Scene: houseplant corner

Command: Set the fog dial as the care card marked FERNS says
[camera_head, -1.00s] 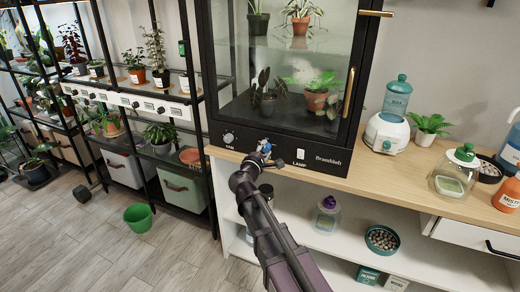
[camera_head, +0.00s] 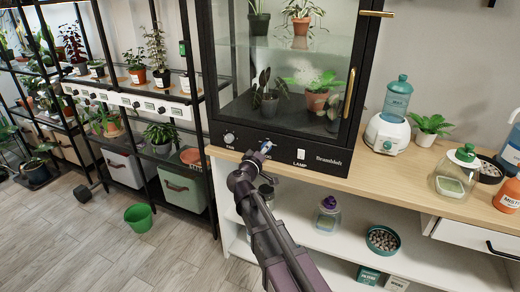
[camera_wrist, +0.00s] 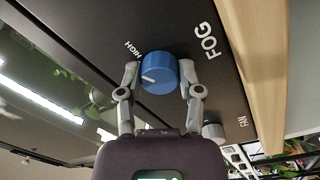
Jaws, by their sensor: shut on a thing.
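The blue fog dial (camera_wrist: 159,74) sits on the dark cabinet panel, beside the white word FOG. A white mark on its face lies toward the left in the wrist view; the word HIGH is up and left of the dial. My gripper (camera_wrist: 158,84) is shut on the dial, one grey finger on each side. In the head view my gripper (camera_head: 265,147) is at the panel between the fan knob and the lamp switch, hiding most of the dial. I cannot make out a card marked FERNS in either view.
The fan knob (camera_head: 229,138) is left of my gripper and the lamp switch (camera_head: 301,154) right. The glass cabinet (camera_head: 290,70) with potted plants rises above. The wooden counter (camera_head: 400,185) holds bottles and a jar. A green bucket (camera_head: 138,217) stands on the floor.

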